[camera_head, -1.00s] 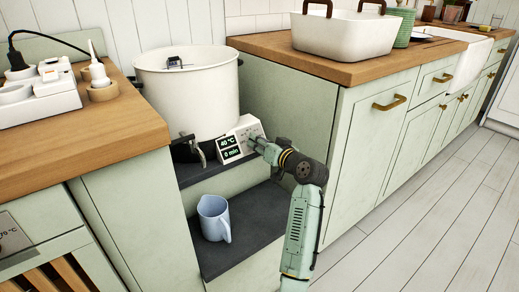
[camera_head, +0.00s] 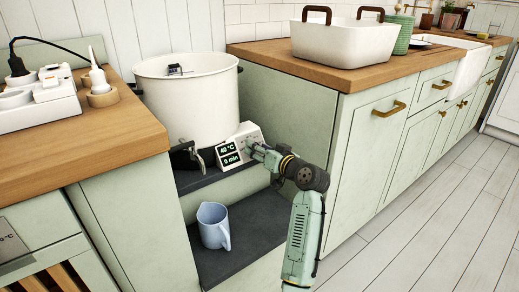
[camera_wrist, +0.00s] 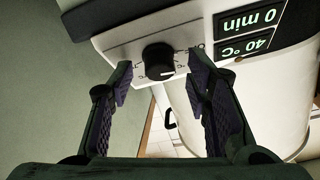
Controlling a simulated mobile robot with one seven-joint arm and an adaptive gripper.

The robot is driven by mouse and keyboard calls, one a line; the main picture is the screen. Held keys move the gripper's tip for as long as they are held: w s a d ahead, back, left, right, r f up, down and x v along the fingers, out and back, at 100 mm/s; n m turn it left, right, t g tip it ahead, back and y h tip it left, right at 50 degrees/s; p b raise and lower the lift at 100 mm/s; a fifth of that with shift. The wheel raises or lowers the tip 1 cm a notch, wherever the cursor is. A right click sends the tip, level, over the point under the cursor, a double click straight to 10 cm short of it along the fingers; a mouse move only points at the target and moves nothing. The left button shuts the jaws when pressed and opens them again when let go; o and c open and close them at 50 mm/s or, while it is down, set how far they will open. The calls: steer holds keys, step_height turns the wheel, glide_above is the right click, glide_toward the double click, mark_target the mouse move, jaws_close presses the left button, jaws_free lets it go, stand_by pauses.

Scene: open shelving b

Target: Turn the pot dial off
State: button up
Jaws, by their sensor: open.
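The white pot (camera_head: 190,105) stands on a dark shelf step between the counters. Its control box (camera_head: 238,146) is at the front and shows "40 °C" and "0 min". In the wrist view the black round dial (camera_wrist: 158,60) is on the white panel, with a pale pointer mark. My gripper (camera_wrist: 160,80) is open, its two fingers on either side of the dial and apart from it as far as I can see. In the head view my gripper (camera_head: 256,148) is at the control box and hides the dial.
A blue jug (camera_head: 213,226) stands on the lower dark step (camera_head: 250,228). The right counter (camera_head: 320,68) holds a white basin (camera_head: 340,40). The floor at right is clear.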

steer(key=v, duration=1.2)
steer(key=shift+r, duration=0.1)
